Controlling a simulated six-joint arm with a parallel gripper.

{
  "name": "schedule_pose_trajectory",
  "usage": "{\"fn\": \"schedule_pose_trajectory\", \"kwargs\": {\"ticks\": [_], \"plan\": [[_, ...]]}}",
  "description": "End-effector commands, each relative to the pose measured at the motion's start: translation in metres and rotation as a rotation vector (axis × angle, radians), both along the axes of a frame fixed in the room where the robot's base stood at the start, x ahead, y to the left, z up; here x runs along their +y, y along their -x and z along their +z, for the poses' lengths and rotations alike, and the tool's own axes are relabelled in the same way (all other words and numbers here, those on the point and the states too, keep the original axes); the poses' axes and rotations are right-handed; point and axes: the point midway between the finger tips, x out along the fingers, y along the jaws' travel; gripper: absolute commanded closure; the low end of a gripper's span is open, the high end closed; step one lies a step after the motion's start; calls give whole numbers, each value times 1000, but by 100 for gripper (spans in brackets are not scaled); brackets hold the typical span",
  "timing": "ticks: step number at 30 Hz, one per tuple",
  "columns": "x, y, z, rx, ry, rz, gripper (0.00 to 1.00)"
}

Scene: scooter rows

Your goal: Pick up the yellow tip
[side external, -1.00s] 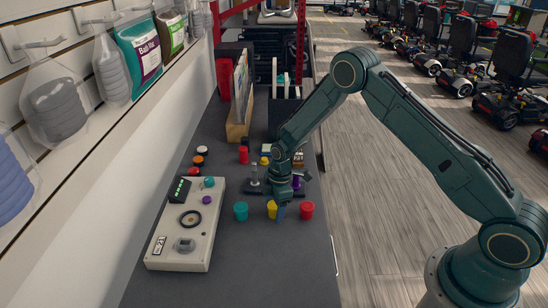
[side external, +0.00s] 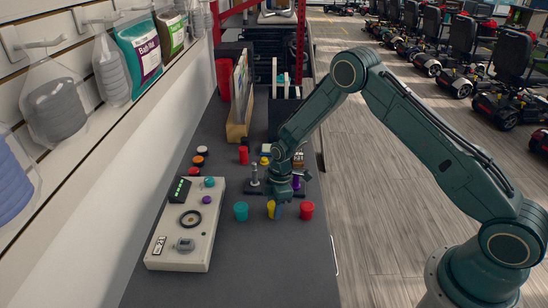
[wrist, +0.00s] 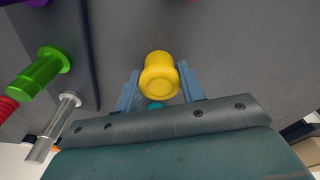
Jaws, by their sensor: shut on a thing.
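The yellow tip (side external: 271,207) stands upright on the dark counter, between a teal tip (side external: 241,211) and a red tip (side external: 307,210). My gripper (side external: 275,209) points down over it, with a blue finger partly covering it in the side view. In the wrist view, the yellow tip (wrist: 159,73) sits between the two blue fingers of my gripper (wrist: 158,88), which are shut on its sides. Whether its base has left the counter is hard to tell.
A pale control panel (side external: 187,225) with knobs lies to the left. Behind my gripper, a dark rack holds a clear post (side external: 254,175) and a purple piece (side external: 296,182). The wrist view shows a green peg (wrist: 40,70). The counter's front is clear.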

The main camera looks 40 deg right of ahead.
Motion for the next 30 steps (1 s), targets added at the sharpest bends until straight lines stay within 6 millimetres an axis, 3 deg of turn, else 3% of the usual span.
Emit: {"fn": "schedule_pose_trajectory", "kwargs": {"ticks": [8, 13, 30], "plan": [[0, -1, 14, -2, 0, 0, 83], [0, -1, 35, -4, -1, 0, 83], [0, -1, 153, -6, -1, -1, 83]]}}
